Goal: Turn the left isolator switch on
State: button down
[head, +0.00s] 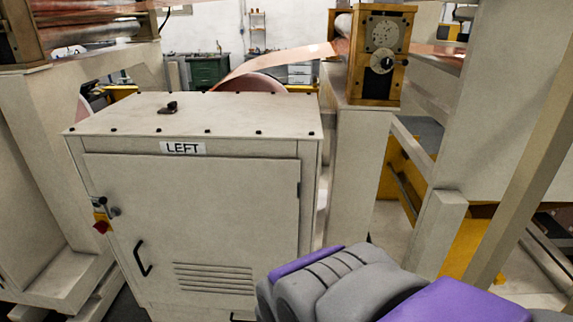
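A light grey cabinet (225,225) labelled LEFT (182,148) stands ahead of me, left of centre. At its left front edge is a red and yellow switch (101,223), which looks like the isolator. Its exact handle position is too small to tell. A small green part and a grey knob (115,211) sit just above it. A small dark fitting (170,107) lies on the cabinet top. My purple and grey arm shows at the bottom right, well apart from the switch. I cannot make out fingertips on it.
The cabinet door has a black handle (143,258) and vents, and looks closed. A brown gearbox-like box (381,55) stands on a pillar at the right. Copper foil (270,64) runs behind the cabinet. Machine frames and beams crowd the right side; another frame stands left.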

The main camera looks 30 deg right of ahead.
aim_at(101, 227)
jog(key=z, duration=0.55)
jog(key=u, duration=1.25)
jog(key=i+j, duration=0.25)
jog(key=j, duration=0.15)
jog(key=i+j, duration=0.55)
jog(key=j, duration=0.25)
